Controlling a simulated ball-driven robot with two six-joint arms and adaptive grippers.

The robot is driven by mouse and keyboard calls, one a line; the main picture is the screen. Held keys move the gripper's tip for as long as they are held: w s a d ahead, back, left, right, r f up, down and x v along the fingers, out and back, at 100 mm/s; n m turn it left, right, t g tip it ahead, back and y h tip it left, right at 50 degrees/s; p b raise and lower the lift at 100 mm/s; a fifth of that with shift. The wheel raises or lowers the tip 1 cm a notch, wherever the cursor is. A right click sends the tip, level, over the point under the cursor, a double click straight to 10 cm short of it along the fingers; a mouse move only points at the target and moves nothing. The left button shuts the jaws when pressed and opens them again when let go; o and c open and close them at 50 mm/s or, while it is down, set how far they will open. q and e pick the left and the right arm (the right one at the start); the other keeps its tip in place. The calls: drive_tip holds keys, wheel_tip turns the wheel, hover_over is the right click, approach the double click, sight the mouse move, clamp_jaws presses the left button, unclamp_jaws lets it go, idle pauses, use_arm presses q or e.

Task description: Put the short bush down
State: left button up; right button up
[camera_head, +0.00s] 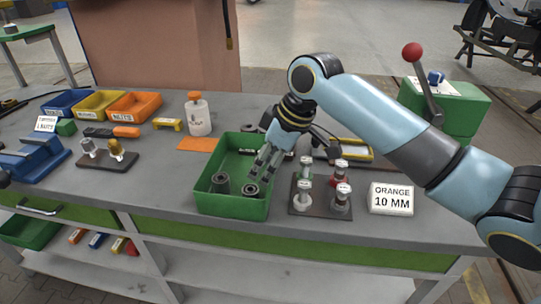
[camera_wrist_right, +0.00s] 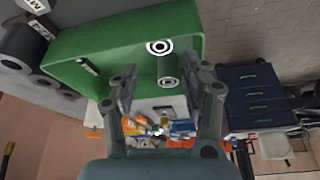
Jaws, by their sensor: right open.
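The short bush (camera_head: 251,190) is a dark ring-shaped part standing in the green tray (camera_head: 232,207), near its front right corner. My left gripper is not in view.
A dark stand (camera_head: 318,208) with several capped metal parts is right of the tray, beside a sign reading ORANGE 10 MM (camera_head: 391,199).

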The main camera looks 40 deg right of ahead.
drive_tip(key=v, duration=0.3)
drive_tip(key=shift+a+f, duration=0.1)
idle(0.4)
